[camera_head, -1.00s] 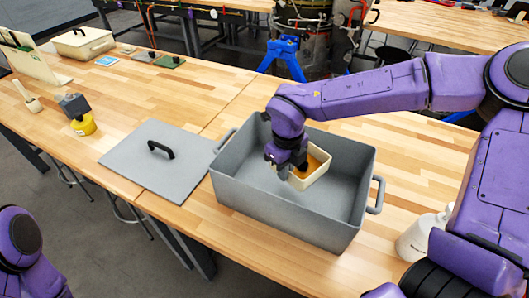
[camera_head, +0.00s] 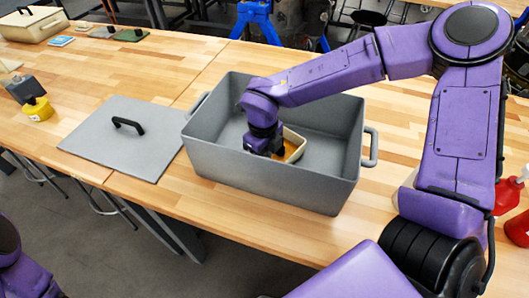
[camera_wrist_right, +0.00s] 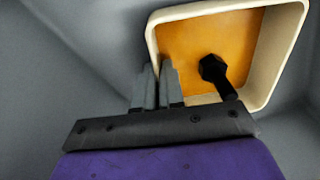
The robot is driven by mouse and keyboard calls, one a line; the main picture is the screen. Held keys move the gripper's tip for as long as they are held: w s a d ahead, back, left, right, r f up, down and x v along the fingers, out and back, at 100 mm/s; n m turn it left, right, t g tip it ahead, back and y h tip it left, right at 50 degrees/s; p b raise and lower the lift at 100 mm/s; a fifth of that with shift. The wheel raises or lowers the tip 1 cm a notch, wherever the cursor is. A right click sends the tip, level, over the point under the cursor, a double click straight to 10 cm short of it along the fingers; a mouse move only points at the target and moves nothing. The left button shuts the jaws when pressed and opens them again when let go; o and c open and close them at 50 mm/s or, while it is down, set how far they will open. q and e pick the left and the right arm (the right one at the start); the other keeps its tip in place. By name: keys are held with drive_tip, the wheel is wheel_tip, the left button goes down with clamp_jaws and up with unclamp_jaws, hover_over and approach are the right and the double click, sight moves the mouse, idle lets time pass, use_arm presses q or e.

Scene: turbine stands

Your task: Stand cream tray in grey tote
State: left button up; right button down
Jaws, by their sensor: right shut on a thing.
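The grey tote (camera_head: 215,170) stands open on the wooden table in the head view. The cream tray (camera_head: 296,148), with an orange-brown inside, is down inside the tote, partly hidden by my right gripper (camera_head: 262,155). In the right wrist view the right gripper (camera_wrist_right: 157,85) has its two grey fingers close together on the near wall of the tray (camera_wrist_right: 275,55). A black bolt-like piece (camera_wrist_right: 215,72) shows in the tray. Whether the tray touches the tote's floor I cannot tell. My left gripper is out of view; only part of that arm shows at lower left.
A grey lid (camera_head: 125,140) with a black handle lies left of the tote. A yellow-based container (camera_head: 37,108) and a cream box (camera_head: 33,23) are farther left. Red bottles (camera_head: 510,195) stand at the right edge. Table behind the tote is clear.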

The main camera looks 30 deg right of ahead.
drive_tip(key=shift+f, duration=0.45)
idle(0.3)
drive_tip(key=c, duration=1)
unclamp_jaws()
drive_tip(key=shift+r, duration=0.1)
wheel_tip(320, 180, up, 7)
drive_tip(key=p, duration=0.7)
drive_tip(key=shift+a, duration=0.1)
